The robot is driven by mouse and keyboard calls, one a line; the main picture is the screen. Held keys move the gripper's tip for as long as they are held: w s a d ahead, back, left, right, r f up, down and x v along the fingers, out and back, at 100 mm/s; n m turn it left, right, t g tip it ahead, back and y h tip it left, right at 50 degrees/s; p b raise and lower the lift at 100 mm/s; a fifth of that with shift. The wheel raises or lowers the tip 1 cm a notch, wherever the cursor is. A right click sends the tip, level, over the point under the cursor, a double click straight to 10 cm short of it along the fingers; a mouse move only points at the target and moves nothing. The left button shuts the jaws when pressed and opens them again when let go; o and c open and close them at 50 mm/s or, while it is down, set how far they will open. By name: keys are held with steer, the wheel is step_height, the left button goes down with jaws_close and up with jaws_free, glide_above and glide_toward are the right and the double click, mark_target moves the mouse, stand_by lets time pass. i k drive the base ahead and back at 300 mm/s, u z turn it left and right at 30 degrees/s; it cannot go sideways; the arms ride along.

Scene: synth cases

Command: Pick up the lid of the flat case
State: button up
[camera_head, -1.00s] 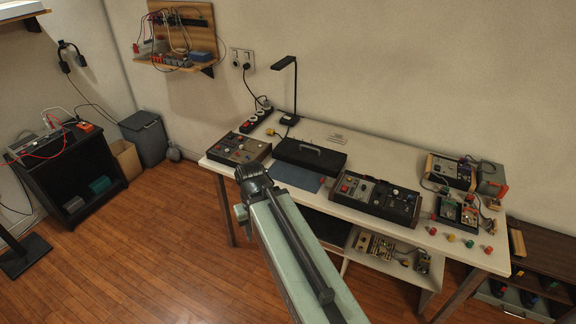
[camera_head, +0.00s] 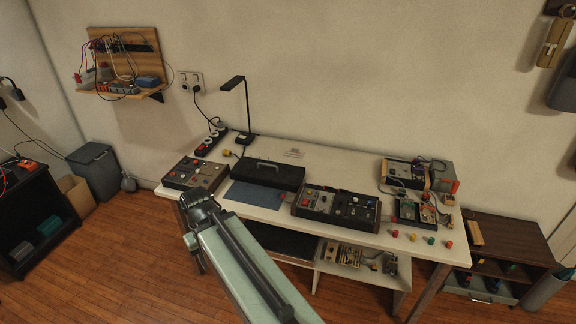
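A flat black case-like piece with a handle on top (camera_head: 268,173) lies at the back of the white table, behind a blue mat. It looks like a closed case or a lid; I cannot tell which. A flat case with a panel of knobs (camera_head: 195,174) lies open-faced to its left, and a wider panel case (camera_head: 335,208) lies to its right. My gripper (camera_head: 200,204) shows in front of the table's left front edge, apart from the black piece. Its fingers are too small and dark to tell whether they are open.
The blue mat (camera_head: 254,195) is bare. A black desk lamp (camera_head: 245,137) and a power strip (camera_head: 211,140) stand behind. Electronics (camera_head: 405,172) and small coloured knobs (camera_head: 429,240) are at the right of the white table (camera_head: 330,164). A dark shelf (camera_head: 515,238) stands beyond it.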

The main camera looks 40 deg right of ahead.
mark_target(279, 175)
steer(key=u, duration=0.5)
steer(key=i, duration=0.15)
steer(key=z, duration=2.35)
steer(key=i, duration=0.9)
steer(key=u, duration=2.6)
steer(key=i, duration=1)
steer(key=z, duration=0.1)
